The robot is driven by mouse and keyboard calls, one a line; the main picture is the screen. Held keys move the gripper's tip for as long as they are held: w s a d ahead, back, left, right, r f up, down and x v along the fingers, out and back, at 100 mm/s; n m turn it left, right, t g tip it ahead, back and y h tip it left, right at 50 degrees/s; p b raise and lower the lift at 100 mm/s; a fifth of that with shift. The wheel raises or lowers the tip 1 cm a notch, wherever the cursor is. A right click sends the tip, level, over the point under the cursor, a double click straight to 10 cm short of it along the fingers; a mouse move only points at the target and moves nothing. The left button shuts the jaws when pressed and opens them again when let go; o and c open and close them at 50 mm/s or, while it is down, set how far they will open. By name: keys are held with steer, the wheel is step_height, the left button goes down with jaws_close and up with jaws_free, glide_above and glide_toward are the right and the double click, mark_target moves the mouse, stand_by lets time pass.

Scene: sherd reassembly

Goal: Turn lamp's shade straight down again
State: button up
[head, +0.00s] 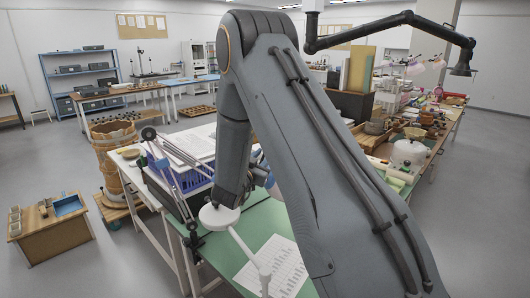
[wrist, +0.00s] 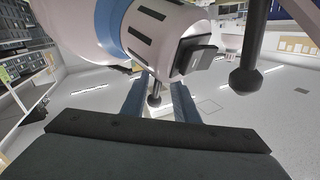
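In the wrist view a large white lamp shade (wrist: 165,38) with dark slots, a blue band and a dark square tab fills the top middle. It is tilted, with its mouth out of sight. A short dark stub with a rounded end (wrist: 154,98) shows between my fingers; a similar dark knobbed rod (wrist: 245,78) is to the right. My gripper (wrist: 158,92) is open, its two blue-grey fingers apart on either side of the stub, with no clear contact.
Open floor lies at left.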

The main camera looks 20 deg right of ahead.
steer(key=shift+p+x, duration=0.3)
steer(key=shift+x, duration=0.9)
jaws_close()
stand_by(0.6)
